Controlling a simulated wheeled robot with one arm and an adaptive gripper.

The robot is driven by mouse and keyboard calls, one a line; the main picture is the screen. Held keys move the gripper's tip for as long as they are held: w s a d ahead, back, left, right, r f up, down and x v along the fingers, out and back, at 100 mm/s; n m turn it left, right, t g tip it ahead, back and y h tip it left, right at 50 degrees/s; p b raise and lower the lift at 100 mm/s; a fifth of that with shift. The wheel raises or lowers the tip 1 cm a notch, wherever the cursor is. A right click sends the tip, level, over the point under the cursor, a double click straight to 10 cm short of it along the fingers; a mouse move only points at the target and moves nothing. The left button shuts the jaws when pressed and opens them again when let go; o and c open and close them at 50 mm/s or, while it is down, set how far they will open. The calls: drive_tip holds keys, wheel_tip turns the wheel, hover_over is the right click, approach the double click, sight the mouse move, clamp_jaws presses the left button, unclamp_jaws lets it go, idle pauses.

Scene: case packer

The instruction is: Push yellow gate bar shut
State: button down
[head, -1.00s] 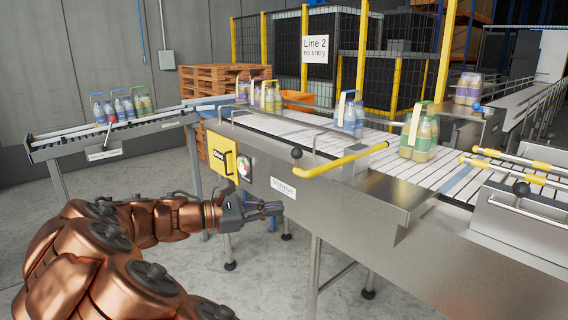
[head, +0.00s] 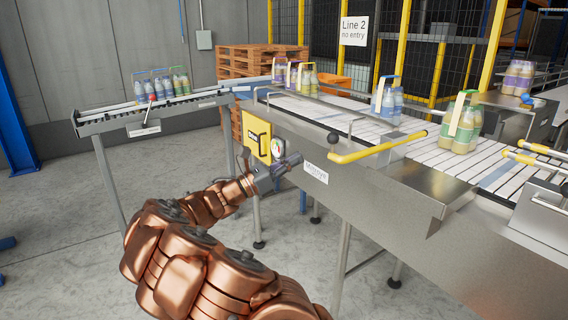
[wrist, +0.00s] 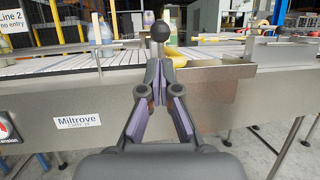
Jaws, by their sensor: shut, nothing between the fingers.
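The yellow gate bar (head: 378,148) stands at the conveyor's near side, its left end over the front edge and its right part slanting over the belt. A black ball knob (head: 333,138) is beside its left end. My gripper (head: 297,160) is shut and empty in front of the conveyor's side panel, left of the bar and apart from it. In the wrist view, the shut fingertips (wrist: 159,66) point toward the conveyor, with the black knob (wrist: 160,31) above them. A piece of the yellow bar (wrist: 176,58) shows behind the fingers; the rest is hidden.
Bottle packs stand on the belt, including a green-handled pack (head: 462,124) beyond the bar and a blue one (head: 388,102). A yellow panel (head: 257,137) and gauge are left of my gripper. A side conveyor (head: 150,120) carries more bottles. The floor in front is clear.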

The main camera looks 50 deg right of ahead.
drive_tip(key=p+x, duration=0.2)
drive_tip(key=x, duration=0.6)
drive_tip(key=shift+d, duration=0.15)
drive_tip(key=shift+s+d, duration=0.1)
